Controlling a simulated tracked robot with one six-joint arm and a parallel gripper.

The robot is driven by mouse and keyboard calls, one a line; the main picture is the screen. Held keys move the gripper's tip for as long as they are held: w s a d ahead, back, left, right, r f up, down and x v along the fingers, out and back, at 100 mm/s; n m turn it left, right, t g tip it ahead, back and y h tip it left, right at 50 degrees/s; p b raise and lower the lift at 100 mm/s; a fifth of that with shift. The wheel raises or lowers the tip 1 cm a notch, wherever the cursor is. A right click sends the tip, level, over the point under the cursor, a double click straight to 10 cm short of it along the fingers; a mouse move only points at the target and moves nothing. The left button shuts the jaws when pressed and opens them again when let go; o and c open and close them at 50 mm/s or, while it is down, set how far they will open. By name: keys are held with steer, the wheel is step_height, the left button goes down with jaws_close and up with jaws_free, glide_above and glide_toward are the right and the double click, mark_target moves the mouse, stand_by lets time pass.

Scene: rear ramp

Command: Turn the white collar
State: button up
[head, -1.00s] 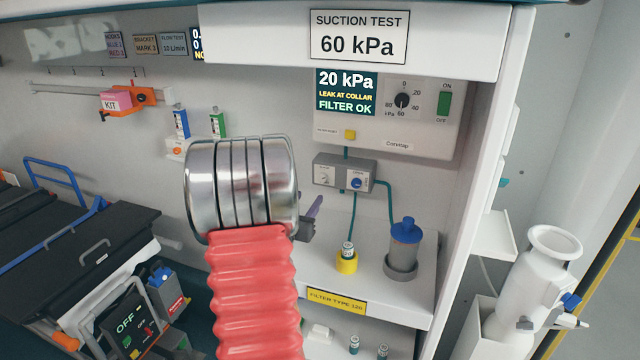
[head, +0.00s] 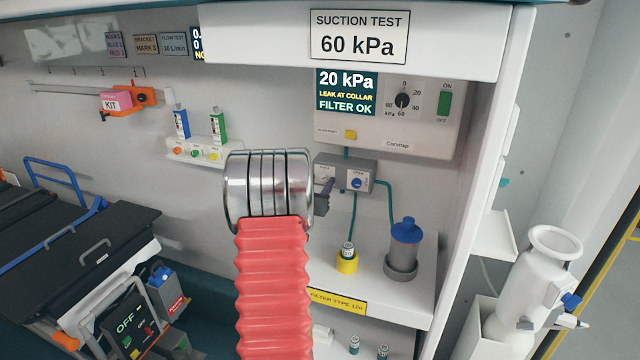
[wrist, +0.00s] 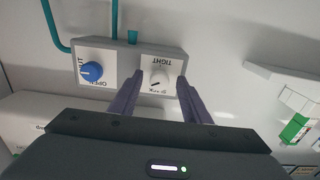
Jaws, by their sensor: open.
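The white collar (wrist: 160,77) is a round knob on a grey box, with a plate reading TIGHT at one side and a partly hidden word at the other. Its dark mark points toward the partly hidden word in the wrist view. My gripper (wrist: 158,82) is open, its two purple fingers reaching toward the box on either side of the collar's line; I cannot tell whether they touch it. In the head view my gripper (head: 328,186) covers part of the collar's plate. The screen (head: 347,92) above reads 20 kPa, LEAK AT COLLAR, FILTER OK.
A blue knob (wrist: 92,71) sits beside the collar on the same grey box (head: 344,171). Teal tubes run from the box. A blue-capped canister (head: 404,248) and a yellow holder (head: 347,263) stand on the shelf below. A rack with coloured pieces (head: 198,150) is on the wall left.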

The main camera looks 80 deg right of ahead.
steer(key=c, duration=1)
steer(key=shift+c, duration=0.2)
steer(key=shift+m, duration=0.3)
steer(key=m, duration=0.8)
steer(key=shift+m, duration=0.3)
steer(key=m, duration=1.2)
steer(key=shift+m, duration=0.3)
